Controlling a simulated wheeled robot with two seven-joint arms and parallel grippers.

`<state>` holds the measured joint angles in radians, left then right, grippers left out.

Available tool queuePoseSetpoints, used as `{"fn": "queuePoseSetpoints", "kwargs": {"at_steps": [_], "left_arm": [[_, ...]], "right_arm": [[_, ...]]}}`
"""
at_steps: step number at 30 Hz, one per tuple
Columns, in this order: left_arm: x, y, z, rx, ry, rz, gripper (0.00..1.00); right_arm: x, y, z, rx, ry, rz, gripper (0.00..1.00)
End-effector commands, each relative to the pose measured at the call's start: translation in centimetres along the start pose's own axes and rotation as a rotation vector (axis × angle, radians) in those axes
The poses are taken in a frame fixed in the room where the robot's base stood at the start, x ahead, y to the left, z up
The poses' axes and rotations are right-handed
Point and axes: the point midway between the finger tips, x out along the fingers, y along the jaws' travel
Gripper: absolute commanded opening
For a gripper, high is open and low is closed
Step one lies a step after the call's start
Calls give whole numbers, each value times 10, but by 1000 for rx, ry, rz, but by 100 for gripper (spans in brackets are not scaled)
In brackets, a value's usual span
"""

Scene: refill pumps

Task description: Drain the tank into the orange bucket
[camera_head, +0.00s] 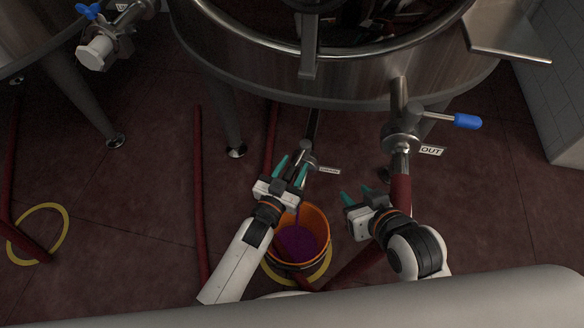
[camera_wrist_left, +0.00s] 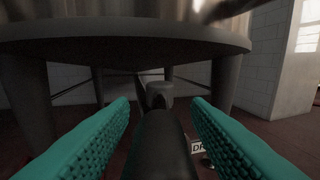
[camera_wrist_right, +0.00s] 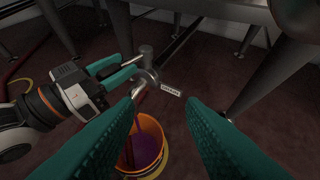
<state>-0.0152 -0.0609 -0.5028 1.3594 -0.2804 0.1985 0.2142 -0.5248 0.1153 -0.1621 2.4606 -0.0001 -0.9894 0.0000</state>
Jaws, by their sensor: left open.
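The steel tank (camera_head: 235,62) stands at the back. Its drain valve (camera_head: 306,156), beside a small label (camera_head: 329,170), sits low under the tank. The orange bucket (camera_head: 327,240) stands below the valve with purple liquid (camera_head: 296,243) in it. In the right wrist view a purple stream (camera_wrist_right: 130,150) runs down into the bucket (camera_wrist_right: 153,124). My left gripper (camera_head: 292,165) is open at the valve, above the bucket. In the left wrist view the dark valve handle (camera_wrist_left: 160,140) lies between its fingers. My right gripper (camera_head: 356,194) is open and empty, right of the bucket.
An OUT valve with a blue handle (camera_head: 467,121) and a red hose (camera_head: 400,190) are at the right. Tank legs (camera_head: 226,120) and another red hose (camera_head: 199,190) stand left. A yellow floor ring (camera_head: 62,222) lies far left. Floor between is clear.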

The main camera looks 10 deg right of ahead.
Motion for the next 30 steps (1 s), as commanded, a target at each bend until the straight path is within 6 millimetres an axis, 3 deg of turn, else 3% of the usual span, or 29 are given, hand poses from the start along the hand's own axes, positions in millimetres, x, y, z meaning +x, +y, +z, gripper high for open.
{"fn": "queuePoseSetpoints", "kwargs": {"at_steps": [5, 8, 23, 30], "left_arm": [[-5, 0, 1, 0, 0, 0, 43], [-14, 0, 1, -1, 1, 0, 43], [-97, 0, 1, 0, 2, 0, 43], [-119, 0, 0, 0, 1, 0, 43]], "right_arm": [[-2, 0, -2, 0, 19, 0, 36], [-6, -1, -16, 2, 101, -2, 36], [-60, -13, -96, 16, 612, -31, 36], [-64, -13, -96, 16, 628, -32, 36]]}}
